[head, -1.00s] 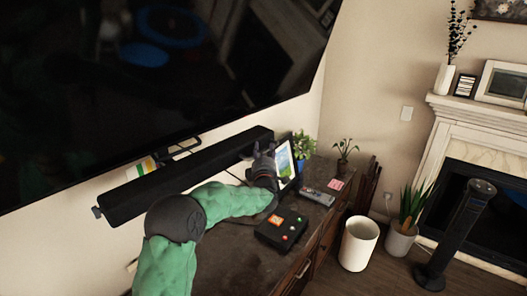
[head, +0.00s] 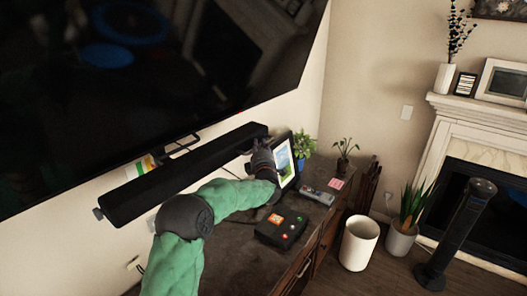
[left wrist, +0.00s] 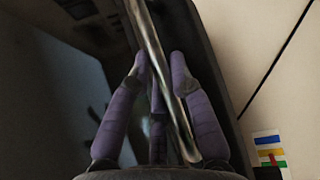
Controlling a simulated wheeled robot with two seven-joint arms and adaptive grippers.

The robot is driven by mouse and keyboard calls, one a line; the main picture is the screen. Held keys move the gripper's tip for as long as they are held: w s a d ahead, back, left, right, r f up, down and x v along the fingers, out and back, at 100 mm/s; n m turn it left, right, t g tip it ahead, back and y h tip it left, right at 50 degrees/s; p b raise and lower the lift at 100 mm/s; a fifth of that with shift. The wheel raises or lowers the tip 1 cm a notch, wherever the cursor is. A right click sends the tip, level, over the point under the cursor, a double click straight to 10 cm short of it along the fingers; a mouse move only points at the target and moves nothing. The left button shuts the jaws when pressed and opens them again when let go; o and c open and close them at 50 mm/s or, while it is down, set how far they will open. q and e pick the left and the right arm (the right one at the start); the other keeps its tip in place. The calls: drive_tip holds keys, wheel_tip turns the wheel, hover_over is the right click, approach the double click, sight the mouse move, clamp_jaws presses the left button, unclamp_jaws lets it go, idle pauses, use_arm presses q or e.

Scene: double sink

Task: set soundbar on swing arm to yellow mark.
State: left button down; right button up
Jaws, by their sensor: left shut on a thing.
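The soundbar (head: 185,172) is a long black bar below the large TV (head: 140,70), slanting up to the right. The dark swing arm (head: 182,146) shows partly between TV and soundbar. A white card with coloured bands, yellow among them (head: 149,163), is on the wall behind, partly covered. In the left wrist view the card (left wrist: 269,150) shows blue, yellow and green bands and a red part. My left gripper (head: 257,145) is at the soundbar's right end, shut on it. In its wrist view the fingers (left wrist: 159,65) close around a strip-like edge. My right gripper is not in view.
Below is a dark cabinet top (head: 230,245) with a black button box (head: 282,227), a remote (head: 318,195), a tablet-like frame (head: 285,160) beside my gripper, and potted plants (head: 303,147). A white bin (head: 358,243) stands on the floor right.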

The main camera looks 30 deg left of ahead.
use_arm(q)
drive_tip(key=shift+w+a+f, duration=0.15)
drive_tip(key=shift+w+a, duration=0.15)
drive_tip(key=shift+a, duration=0.15)
drive_tip(key=c, duration=1.4)
unclamp_jaws()
drive_tip(key=o, duration=0.3)
drive_tip(key=shift+s+d, duration=0.2)
drive_tip(key=shift+s+d+r, duration=0.1)
drive_tip(key=shift+r, duration=0.1)
drive_tip(key=shift+f, duration=0.1)
drive_tip(key=v, duration=1.1)
drive_tip(key=shift+s+d, duration=0.25)
drive_tip(key=shift+s, duration=0.05)
